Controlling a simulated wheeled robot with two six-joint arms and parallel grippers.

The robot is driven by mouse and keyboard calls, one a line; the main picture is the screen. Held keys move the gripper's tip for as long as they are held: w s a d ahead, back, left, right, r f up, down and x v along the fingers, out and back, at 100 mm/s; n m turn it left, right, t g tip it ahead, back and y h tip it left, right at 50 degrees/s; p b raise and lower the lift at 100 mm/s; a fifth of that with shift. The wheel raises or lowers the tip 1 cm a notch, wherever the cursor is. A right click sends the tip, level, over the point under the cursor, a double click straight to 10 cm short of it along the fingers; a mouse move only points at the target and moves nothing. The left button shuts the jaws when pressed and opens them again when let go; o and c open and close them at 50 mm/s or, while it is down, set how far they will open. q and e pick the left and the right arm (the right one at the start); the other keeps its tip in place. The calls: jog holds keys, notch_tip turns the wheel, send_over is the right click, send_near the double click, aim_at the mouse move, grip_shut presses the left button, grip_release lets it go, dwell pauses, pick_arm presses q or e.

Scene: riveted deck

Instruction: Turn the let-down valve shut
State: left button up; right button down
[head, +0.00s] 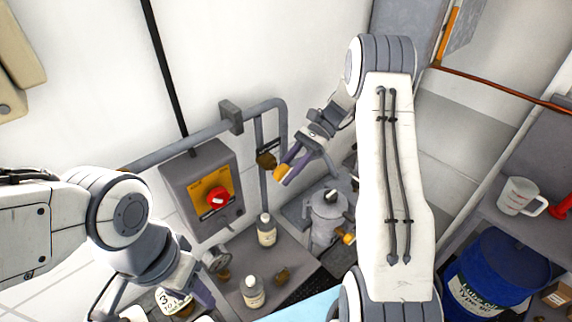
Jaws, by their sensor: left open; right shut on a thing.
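A grey pipe (272,105) runs along the wall and bends down on the right. A small brown fitting (266,159) sits on its upright part. My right gripper (283,171) is shut on a yellow-orange handle (281,173) beside this fitting. I take the handle to be the let-down valve's; the fingers partly cover it, and its exact angle is hard to tell. My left gripper (155,300) is open at the lower left, fingers pointing down near a jar with a white label (174,302). Whether it touches the jar is unclear.
A grey box with a red knob (217,198) is on the wall. Two labelled bottles (266,230) (253,292) stand below it. A grey pot (326,216) stands right of them. A white mug (521,197) and blue drum (496,275) are at right.

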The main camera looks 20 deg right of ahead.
jog(key=g+y, duration=0.1)
jog(key=y, duration=0.2)
jog(key=shift+f, duration=0.15)
jog(key=shift+g+y, duration=0.4)
jog(key=shift+y, duration=0.9)
jog(key=c, duration=0.6)
grip_release()
jog(key=shift+f, duration=0.1)
